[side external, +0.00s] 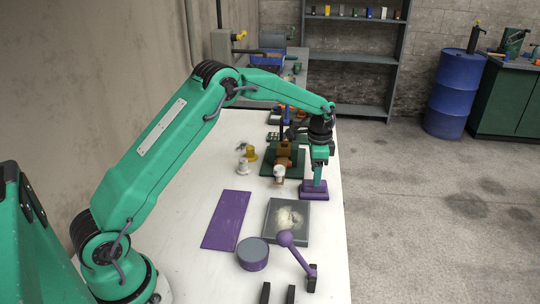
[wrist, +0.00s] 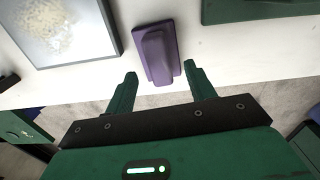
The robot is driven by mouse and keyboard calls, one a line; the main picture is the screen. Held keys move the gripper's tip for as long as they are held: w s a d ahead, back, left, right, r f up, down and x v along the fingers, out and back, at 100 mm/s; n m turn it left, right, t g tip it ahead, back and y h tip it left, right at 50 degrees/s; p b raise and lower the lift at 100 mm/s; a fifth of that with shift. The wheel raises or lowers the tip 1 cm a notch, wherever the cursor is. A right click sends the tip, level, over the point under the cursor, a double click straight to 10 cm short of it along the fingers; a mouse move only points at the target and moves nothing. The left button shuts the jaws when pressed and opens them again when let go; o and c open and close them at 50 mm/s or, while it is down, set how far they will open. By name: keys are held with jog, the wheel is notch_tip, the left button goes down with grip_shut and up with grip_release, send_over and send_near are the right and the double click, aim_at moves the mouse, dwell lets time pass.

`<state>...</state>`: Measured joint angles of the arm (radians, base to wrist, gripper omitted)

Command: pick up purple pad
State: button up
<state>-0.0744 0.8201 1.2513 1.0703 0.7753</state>
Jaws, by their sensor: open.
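The purple pad (wrist: 156,38) is a small purple block with a raised grip along its top. It lies on the white bench near the edge, and in the side view it shows (side external: 314,191) right below my gripper (side external: 318,178). In the wrist view my gripper (wrist: 160,70) is open, with one green finger on each side of the pad's near end. Gaps show between the fingers and the pad, and nothing is held. The side view does not show clearly whether the fingertips touch the pad.
A grey plate with a pale patch (side external: 273,226) lies beside the pad. A flat purple mat (side external: 226,219), a round purple tin (side external: 252,254) and a purple lever (side external: 297,252) are nearer the camera. A green-based device (side external: 284,158) stands behind. The bench edge is close.

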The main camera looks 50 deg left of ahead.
jog(key=shift+s+f, duration=0.1)
jog(key=shift+f, duration=2.15)
jog(key=c, duration=1.1)
jog(key=shift+r, duration=0.2)
jog(key=shift+r, duration=0.6)
jog(key=r, duration=0.1)
jog(key=d+r, duration=0.1)
jog(key=r, duration=0.1)
jog(key=shift+s+r, duration=0.1)
jog(key=s+d+r, duration=0.1)
jog(key=d+r, duration=0.1)
jog(key=d, duration=0.1)
jog(key=s+d+r, duration=0.2)
jog(key=d, duration=0.1)
jog(key=s+d+r, duration=0.2)
jog(key=d, duration=0.1)
jog(key=shift+d+r, duration=0.15)
jog(key=shift+d, duration=0.1)
